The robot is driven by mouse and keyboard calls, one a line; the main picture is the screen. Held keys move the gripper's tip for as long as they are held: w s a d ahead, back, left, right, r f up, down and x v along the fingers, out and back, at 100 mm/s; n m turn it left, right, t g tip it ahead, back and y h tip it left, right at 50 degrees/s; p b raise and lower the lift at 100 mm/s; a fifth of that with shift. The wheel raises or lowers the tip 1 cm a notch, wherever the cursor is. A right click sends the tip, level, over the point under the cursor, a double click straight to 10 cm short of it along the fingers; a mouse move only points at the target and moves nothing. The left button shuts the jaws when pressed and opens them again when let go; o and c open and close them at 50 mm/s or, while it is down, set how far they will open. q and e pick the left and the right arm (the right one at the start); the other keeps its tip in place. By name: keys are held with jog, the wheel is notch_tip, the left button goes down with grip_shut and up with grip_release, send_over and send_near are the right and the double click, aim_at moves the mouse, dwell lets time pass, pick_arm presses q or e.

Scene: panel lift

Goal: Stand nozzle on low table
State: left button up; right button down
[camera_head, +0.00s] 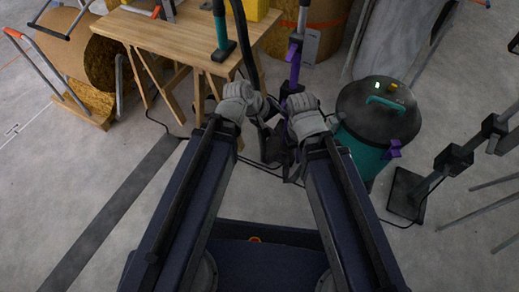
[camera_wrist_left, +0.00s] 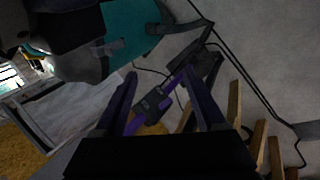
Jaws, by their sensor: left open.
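The nozzle (camera_head: 220,28), a teal tube with a black foot, appears upright near the right front edge of the wooden low table (camera_head: 160,35). Its upper end is cut off by the frame. My left gripper (camera_head: 268,108) is in front of the table's right side, apart from the nozzle. In the left wrist view its fingers (camera_wrist_left: 160,76) are open, and a purple pole with a black clamp (camera_wrist_left: 150,105) shows beyond them. My right gripper (camera_head: 291,165) is lower, near the floor area between table and vacuum; its fingers are too dark to read.
A teal vacuum (camera_head: 378,125) stands at right and also fills the upper left of the wrist view (camera_wrist_left: 85,55). A black hose (camera_head: 245,45) hangs beside the table. A purple pole (camera_head: 296,60) stands behind my grippers. Black stands (camera_head: 405,195) are at far right.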

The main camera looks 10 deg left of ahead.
pick_arm(q)
jog(key=s+a+f+m+g+y, duration=0.3)
jog(key=s+a+m+y, duration=0.2)
jog(key=s+m+y, duration=0.2)
jog(key=shift+s+f+m+g, duration=0.25)
jog(key=shift+s+m+g, duration=0.15)
jog(key=shift+s+m, duration=0.7)
jog(key=shift+w+d, duration=0.1)
jog(key=shift+w, duration=0.1)
dwell(0.6)
